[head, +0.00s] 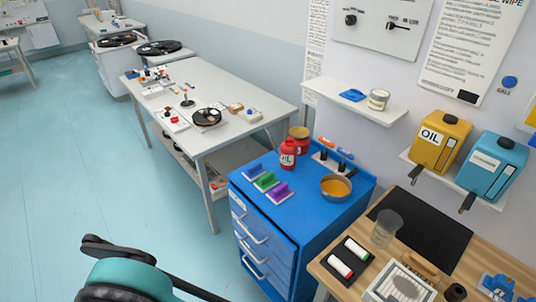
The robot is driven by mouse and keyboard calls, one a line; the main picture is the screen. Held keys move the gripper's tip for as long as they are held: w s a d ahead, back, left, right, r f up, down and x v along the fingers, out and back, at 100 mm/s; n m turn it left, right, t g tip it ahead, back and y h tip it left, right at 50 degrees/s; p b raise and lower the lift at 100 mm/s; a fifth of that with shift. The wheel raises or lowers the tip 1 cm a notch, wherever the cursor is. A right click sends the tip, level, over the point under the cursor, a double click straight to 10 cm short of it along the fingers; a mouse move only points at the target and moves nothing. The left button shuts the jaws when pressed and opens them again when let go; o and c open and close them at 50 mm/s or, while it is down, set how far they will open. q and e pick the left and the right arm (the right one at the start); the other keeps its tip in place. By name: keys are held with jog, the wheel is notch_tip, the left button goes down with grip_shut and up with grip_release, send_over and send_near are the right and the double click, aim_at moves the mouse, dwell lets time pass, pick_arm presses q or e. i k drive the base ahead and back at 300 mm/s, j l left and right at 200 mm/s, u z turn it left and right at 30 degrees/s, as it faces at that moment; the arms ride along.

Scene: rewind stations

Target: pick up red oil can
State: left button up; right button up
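The red oil can (288,154), with a dark cap and the word OIL on its front, stands upright on top of the blue drawer cabinet (262,246), near its back left corner. It is partly in front of an orange-brown tin (299,138). Nothing holds it. A teal and black part of my own arm shows at the bottom left, well apart from the can. I make out no fingertips of either gripper in the head view.
Brushes with blue, green and purple tops (267,181) and an amber-filled pan (336,187) share the cabinet top. A white table (238,87) stands behind left, a wooden bench (420,262) right. A yellow OIL canister (440,140) sits on a wall shelf. Left floor is clear.

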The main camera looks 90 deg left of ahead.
aim_at(287, 155)
jog(key=u, duration=2.95)
jog(key=i+j+z, duration=0.1)
jog(key=z, duration=0.25)
jog(key=i+j+z, duration=0.1)
jog(key=j+z, duration=0.25)
jog(key=i+j+z, duration=0.1)
jog(key=j, duration=0.35)
jog(key=i+j+z, duration=0.15)
jog(key=j, duration=0.35)
jog(key=i+j+z, duration=0.1)
jog(key=j, duration=0.4)
jog(key=i+j+z, duration=0.1)
jog(key=j, duration=0.75)
jog(key=i+j, duration=0.15)
jog(key=j, duration=0.2)
